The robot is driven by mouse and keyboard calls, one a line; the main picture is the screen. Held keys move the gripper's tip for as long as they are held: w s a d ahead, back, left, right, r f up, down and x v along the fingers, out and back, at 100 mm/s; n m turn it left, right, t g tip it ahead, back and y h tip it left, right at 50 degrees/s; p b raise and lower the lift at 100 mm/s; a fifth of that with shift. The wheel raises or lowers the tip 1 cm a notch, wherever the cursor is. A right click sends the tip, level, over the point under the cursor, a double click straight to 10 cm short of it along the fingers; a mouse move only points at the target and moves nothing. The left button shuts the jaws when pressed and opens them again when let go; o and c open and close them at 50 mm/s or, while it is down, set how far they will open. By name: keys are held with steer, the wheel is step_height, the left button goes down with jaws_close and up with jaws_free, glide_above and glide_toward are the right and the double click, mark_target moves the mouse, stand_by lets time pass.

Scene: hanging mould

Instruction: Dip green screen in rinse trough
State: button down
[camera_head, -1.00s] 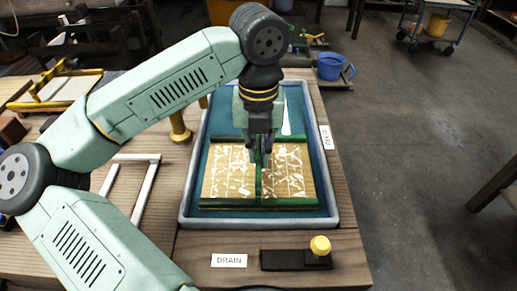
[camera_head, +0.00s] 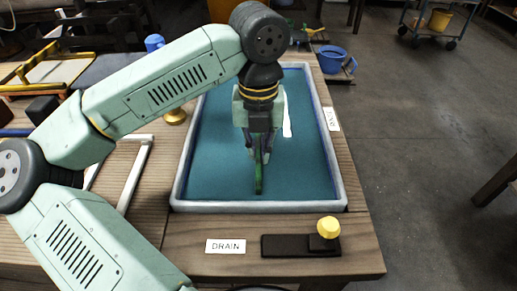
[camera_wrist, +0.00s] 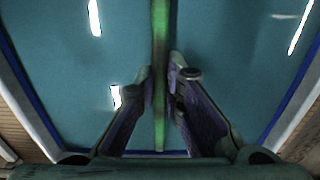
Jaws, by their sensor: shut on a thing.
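The rinse trough (camera_head: 258,206) is a tray with a pale grey rim and teal water, under my arm in the head view. My gripper (camera_head: 257,154) points down over its middle and is shut on the green screen's handle bar (camera_head: 259,184). In the wrist view the fingers (camera_wrist: 162,88) sit on both sides of the green bar (camera_wrist: 160,28). Only this green bar shows of the screen. Its tan panels and side bars are hidden, apparently under the opaque water.
A DRAIN label (camera_head: 225,246) and a yellow knob (camera_head: 328,227) on a black base lie in front of the trough. A white frame (camera_head: 140,170) lies on the wooden bench to the left. A blue bucket (camera_head: 332,60) stands behind, at the right.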

mark_target(258, 138)
steer(key=shift+w, duration=0.1)
steer(key=shift+w, duration=1.45)
steer(key=shift+s, duration=0.1)
steer(key=shift+s+b, duration=0.55)
steer(key=shift+s, duration=0.9)
steer(key=shift+w, duration=0.1)
steer(key=shift+w, duration=1.45)
